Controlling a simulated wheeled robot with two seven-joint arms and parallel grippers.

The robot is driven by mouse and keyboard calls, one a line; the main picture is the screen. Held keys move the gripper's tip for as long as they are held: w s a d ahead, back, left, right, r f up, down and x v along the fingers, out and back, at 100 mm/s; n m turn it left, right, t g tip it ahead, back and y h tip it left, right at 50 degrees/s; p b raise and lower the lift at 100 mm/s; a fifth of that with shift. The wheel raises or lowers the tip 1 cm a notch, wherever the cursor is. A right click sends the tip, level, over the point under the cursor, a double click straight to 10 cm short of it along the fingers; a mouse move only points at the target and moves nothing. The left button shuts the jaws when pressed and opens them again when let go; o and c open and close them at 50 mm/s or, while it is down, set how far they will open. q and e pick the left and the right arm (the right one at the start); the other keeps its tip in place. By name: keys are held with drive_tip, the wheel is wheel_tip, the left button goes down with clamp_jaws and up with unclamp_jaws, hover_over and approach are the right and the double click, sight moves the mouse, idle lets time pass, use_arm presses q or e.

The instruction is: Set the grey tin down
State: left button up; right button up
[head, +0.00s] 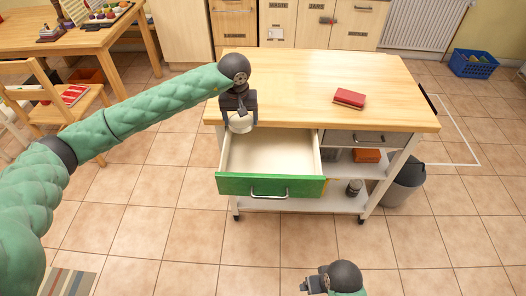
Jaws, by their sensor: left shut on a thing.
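My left gripper (240,112) comes in from the left and points down, shut on a small round pale grey tin (241,123). The tin shows at the front left edge of the wooden worktop (320,75), in line with the back left corner of the open drawer (270,160). I cannot tell its exact height. The drawer has a green front with a metal handle and looks empty inside. My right gripper (306,286) is only partly in view at the bottom; its jaws are too unclear to judge.
A closed grey drawer (362,138) is right of the open one. Shelves below hold an orange box (367,155) and a dark jar (353,187). A grey bin (405,182) stands at the right.

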use_arm(q)
drive_tip(key=s+d+f+n+b, duration=0.1)
drive_tip(key=s+d+f, duration=0.15)
drive_tip(key=d, duration=0.65)
drive_tip(key=s+d+f+n+b, duration=0.1)
drive_tip(key=s+d, duration=0.3)
drive_tip(key=d, duration=0.6)
use_arm(e)
wheel_tip(320, 180, up, 5)
drive_tip(key=p, duration=0.2)
use_arm(q)
drive_tip(key=p, duration=0.3)
hover_over(271, 156)
drive_tip(key=shift+y, duration=0.3)
drive_tip(key=f, duration=0.7)
drive_tip(key=shift+s+f, duration=0.2)
drive_tip(key=shift+s, duration=0.1)
drive_tip(key=shift+f, duration=0.15)
wheel_tip(271, 156, down, 4)
drive_tip(key=shift+r+p, duration=0.1)
drive_tip(key=shift+p, duration=0.55)
use_arm(e)
wheel_tip(271, 156, down, 18)
drive_tip(key=shift+w+d, duration=0.2)
drive_tip(key=shift+r, duration=0.35)
